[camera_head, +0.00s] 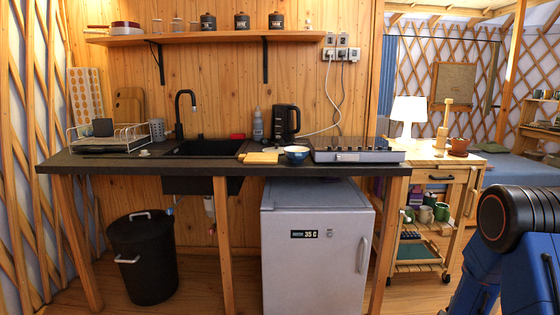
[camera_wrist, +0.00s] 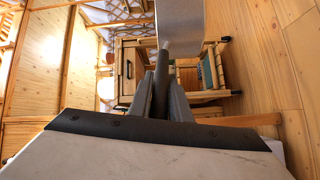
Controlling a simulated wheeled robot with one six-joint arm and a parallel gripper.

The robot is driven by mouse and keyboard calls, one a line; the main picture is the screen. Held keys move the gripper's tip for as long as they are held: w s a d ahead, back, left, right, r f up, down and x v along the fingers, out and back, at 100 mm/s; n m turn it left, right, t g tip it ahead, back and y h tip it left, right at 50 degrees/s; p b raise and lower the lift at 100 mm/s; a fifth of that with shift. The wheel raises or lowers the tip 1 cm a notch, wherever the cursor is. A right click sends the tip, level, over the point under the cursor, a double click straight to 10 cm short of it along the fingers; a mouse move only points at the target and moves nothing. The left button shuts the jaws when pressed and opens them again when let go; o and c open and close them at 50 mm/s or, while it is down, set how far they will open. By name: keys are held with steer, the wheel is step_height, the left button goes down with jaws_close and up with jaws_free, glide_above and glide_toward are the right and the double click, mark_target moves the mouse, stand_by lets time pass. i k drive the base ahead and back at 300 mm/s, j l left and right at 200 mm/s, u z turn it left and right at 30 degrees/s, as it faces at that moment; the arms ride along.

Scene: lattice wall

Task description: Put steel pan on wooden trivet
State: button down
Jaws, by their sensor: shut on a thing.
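In the wrist view my gripper (camera_wrist: 166,98) is shut on a dark handle. Beyond the fingertips the handle runs to a smooth grey metal side, which looks like the steel pan (camera_wrist: 180,25), cut off by the top edge. The inside of the pan is hidden. In the head view a flat, light-wood square that looks like the wooden trivet (camera_head: 262,157) lies at the front of the dark counter, left of a blue bowl. It is small there, so I cannot be sure. The gripper and pan are outside the head view; only my blue arm shows at right.
The dark counter (camera_head: 110,164) carries a dish rack (camera_head: 118,137), a sink (camera_head: 208,147), a blue bowl (camera_head: 296,154), a black kettle (camera_head: 285,123) and a hob (camera_head: 357,151). A wooden cart (camera_head: 445,176) stands to the right. The floor left of the fridge (camera_head: 315,235) holds a black bin (camera_head: 142,258).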

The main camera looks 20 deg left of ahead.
mark_target(260, 162)
steer(key=u, duration=1.1)
steer(key=l+u, duration=0.2)
steer(key=l, duration=0.3)
steer(key=l+u, duration=0.2)
steer(key=l, duration=0.3)
steer(key=k+l+u, duration=0.2)
steer(key=l, duration=0.3)
steer(key=l+u, duration=0.15)
steer(key=l, duration=0.35)
